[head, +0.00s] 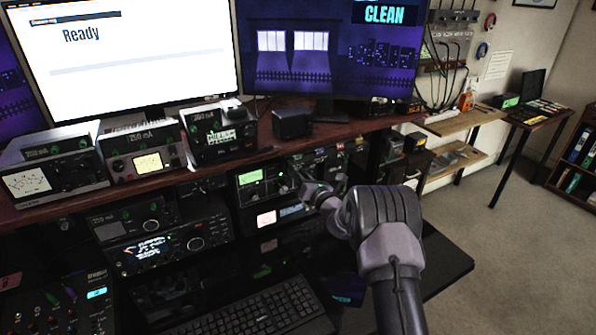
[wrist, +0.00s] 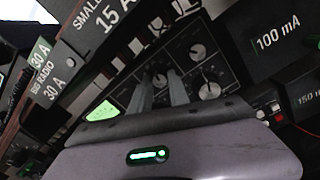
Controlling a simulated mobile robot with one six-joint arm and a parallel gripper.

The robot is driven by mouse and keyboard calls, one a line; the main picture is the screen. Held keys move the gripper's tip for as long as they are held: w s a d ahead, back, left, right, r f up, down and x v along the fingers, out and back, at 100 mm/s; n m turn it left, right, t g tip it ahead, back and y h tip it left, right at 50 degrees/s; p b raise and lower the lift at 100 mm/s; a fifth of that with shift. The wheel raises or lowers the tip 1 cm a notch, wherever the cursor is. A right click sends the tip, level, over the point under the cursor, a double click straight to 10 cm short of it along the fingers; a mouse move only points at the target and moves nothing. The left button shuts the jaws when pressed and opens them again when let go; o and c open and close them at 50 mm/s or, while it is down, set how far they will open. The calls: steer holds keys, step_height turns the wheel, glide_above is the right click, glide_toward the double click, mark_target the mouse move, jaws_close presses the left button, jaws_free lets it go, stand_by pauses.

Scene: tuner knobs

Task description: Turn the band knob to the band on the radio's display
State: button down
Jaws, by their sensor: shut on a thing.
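The radio (head: 240,192) is a dark unit on the shelf under the desk top, with a lit green display (head: 250,177) on its face. The display's text is too small to read. In the wrist view the radio's panel has several round dark knobs with white marks, and a corner of the green display (wrist: 102,110) shows at left. My gripper (head: 308,187) reaches the right part of this panel. In the wrist view its two grey fingers (wrist: 161,90) are shut around a knob (wrist: 160,79), partly hidden between them. I cannot read its label or setting.
Other knobs (wrist: 198,48) sit close beside my fingers. More radio gear (head: 150,250) stands at left, with a keyboard (head: 250,312) below. Meters (head: 145,155) and monitors (head: 130,50) stand on the desk. Open floor (head: 500,260) lies at right.

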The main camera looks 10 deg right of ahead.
stand_by(0.4)
steer(key=c, duration=1.2)
jaws_free()
steer(key=shift+c, duration=0.2)
steer(key=p+v, duration=0.4)
steer(key=v, duration=1.3)
steer(key=shift+s, duration=0.2)
